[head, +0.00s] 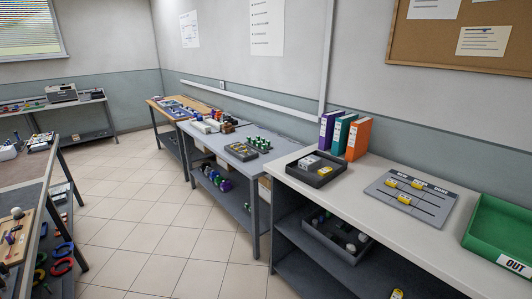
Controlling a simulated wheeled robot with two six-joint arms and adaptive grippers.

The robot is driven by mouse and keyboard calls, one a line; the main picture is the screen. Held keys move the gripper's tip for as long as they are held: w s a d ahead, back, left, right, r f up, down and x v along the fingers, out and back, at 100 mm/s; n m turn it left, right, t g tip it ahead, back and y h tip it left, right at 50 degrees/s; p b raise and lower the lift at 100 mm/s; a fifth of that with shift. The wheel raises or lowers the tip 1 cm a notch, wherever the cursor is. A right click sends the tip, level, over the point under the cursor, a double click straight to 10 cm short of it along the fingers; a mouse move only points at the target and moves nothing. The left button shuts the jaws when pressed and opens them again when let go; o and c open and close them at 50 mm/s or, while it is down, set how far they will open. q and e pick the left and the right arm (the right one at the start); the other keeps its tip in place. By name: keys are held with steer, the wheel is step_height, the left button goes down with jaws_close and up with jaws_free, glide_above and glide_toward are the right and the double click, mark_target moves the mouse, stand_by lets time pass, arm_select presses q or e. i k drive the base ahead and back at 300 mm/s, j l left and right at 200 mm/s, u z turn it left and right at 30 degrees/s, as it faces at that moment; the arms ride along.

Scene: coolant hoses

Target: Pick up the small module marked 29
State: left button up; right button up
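Neither of my grippers is in view. No number 29 can be read from here, so I cannot tell which thing is the module. Small yellow blocks (404,198) with markings too small to read sit on a grey lined board (375,192) on the right bench. Light grey blocks (309,162) lie in a black tray (327,179) on the same bench. Another yellow block (397,294) shows at the bottom edge, on the lower shelf.
The right bench (345,208) also holds upright binders (358,138) and a green bin (500,228) marked OUT. A dark bin (335,246) is on its shelf. Farther benches stand along the wall, another bench (45,163) at left. The tiled floor (150,235) between is clear.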

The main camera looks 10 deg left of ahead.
mark_target(307, 164)
steer(key=i+j+u, duration=0.1)
steer(key=i+j, duration=0.15)
steer(key=i, duration=0.15)
steer(key=i+j, duration=0.2)
steer(key=i, duration=0.25)
steer(key=i+j+u, duration=0.15)
steer(key=i, duration=0.25)
